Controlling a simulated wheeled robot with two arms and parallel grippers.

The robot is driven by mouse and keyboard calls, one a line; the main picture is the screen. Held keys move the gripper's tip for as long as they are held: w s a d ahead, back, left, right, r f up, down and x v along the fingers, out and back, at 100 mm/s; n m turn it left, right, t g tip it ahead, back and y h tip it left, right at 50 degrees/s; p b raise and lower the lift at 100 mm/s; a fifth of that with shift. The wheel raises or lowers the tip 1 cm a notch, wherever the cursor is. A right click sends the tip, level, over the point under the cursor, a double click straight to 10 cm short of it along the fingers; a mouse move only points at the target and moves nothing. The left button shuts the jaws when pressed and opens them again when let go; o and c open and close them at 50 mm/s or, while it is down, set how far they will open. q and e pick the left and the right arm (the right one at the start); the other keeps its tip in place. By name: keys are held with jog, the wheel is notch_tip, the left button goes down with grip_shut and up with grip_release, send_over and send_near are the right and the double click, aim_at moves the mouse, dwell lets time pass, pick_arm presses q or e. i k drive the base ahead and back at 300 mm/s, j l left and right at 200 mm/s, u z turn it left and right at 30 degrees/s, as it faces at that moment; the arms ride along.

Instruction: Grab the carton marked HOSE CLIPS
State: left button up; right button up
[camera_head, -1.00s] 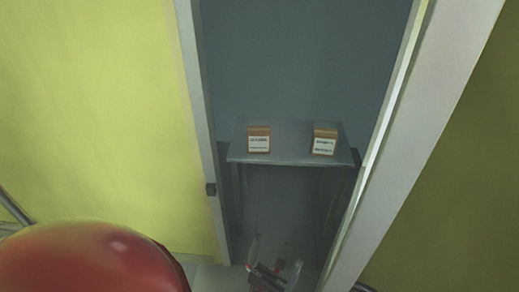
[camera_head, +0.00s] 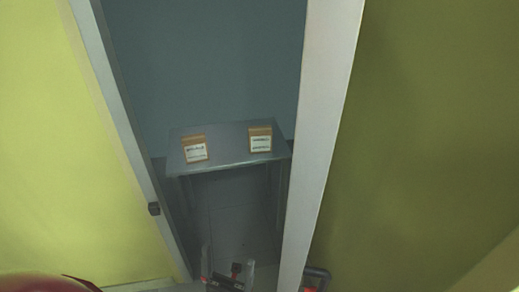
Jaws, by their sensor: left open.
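Two small brown cartons with white labels stand apart on a grey table (camera_head: 228,164) beyond a doorway. The left carton (camera_head: 194,149) is near the table's left end. The right carton (camera_head: 260,139) is near its right end. The print on both labels is too small to read, so I cannot tell which is marked HOSE CLIPS. My left gripper (camera_head: 228,268) is at the bottom of the view, open and empty, well short of the table.
A pale door frame stands on both sides, with its left post (camera_head: 128,140) and its wide right post (camera_head: 322,130). Yellow-green walls (camera_head: 430,130) flank the opening. The floor (camera_head: 235,230) between the posts looks clear.

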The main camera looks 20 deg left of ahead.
aim_at(195, 148)
jog(key=k, duration=0.5)
jog(key=k+j+z, duration=0.15)
jog(key=k+z, duration=0.45)
jog(key=k, duration=0.2)
jog(key=z, duration=1.9)
jog(key=u, duration=3.2)
jog(key=i+j+z, duration=0.1)
jog(key=i+z, duration=0.15)
jog(key=i, duration=0.35)
jog(key=i+j+z, duration=0.2)
jog(key=i, duration=0.35)
jog(key=i+j+z, duration=0.25)
jog(key=i+j, duration=0.15)
jog(key=i, duration=0.15)
jog(key=i+j+z, duration=0.25)
jog(key=i+j, duration=0.2)
jog(key=i, duration=0.1)
